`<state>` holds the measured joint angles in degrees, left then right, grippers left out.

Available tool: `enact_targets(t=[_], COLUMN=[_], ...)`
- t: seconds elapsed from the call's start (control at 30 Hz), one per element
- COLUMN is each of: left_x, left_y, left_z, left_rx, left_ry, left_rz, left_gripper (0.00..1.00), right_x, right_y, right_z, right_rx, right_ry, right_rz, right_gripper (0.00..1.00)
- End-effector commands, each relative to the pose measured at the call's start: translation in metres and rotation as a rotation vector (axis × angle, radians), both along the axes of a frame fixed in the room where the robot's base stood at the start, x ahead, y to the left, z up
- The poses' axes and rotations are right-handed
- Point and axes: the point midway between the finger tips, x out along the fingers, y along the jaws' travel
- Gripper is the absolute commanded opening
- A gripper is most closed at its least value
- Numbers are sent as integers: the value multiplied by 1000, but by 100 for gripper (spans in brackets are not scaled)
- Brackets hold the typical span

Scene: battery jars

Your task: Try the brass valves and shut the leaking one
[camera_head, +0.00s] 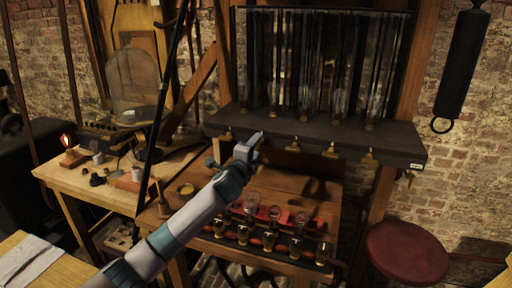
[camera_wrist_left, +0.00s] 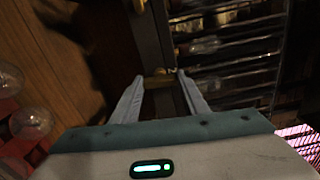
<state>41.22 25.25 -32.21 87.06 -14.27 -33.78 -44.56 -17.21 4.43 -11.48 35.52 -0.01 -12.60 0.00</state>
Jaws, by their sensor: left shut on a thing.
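A row of brass valves hangs along the front edge of a dark shelf (camera_head: 400,142). Those in plain sight are one at the left (camera_head: 228,134), one right of my gripper (camera_head: 293,145), and two farther right (camera_head: 330,152) (camera_head: 369,158). My left gripper (camera_head: 254,140) reaches up to this edge. In the left wrist view its fingers (camera_wrist_left: 160,84) are closed about a brass valve (camera_wrist_left: 158,80), which they partly hide. Another brass piece (camera_wrist_left: 139,6) shows beyond. Tall glass jars (camera_head: 305,95) stand on the shelf. I cannot make out any leak. My right gripper is out of view.
Below the shelf, a wooden bench (camera_head: 318,187) carries a rack with glass bulbs (camera_head: 251,197) and red parts. A side table (camera_head: 80,180) at left holds a lit lamp (camera_head: 66,141) and small items. A red stool (camera_head: 407,252) stands at right.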

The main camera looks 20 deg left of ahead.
Motion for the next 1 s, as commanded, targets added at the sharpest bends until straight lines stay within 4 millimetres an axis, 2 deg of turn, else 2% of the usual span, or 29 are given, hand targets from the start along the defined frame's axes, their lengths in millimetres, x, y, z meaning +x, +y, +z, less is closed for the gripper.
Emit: enact_targets(t=[0.23, 0.7, 0.73, 0.8, 1.0], left_x=[0, 0, 0, 0, 0], left_y=[1, 1, 1, 1, 0], left_z=[0, -1, -1, -1, 0], left_rx=[-93, -113, -112, -112, -111], left_ry=[4, 5, 5, 5, 5], left_rz=[1, 1, 1, 1, 1], left_gripper=[18, 18, 43, 59, 59], right_x=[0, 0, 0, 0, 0], right_y=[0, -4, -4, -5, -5], right_z=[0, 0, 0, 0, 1], right_rx=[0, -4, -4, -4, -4], right_ry=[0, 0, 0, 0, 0], right_rz=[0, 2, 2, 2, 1], right_gripper=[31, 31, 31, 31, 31])
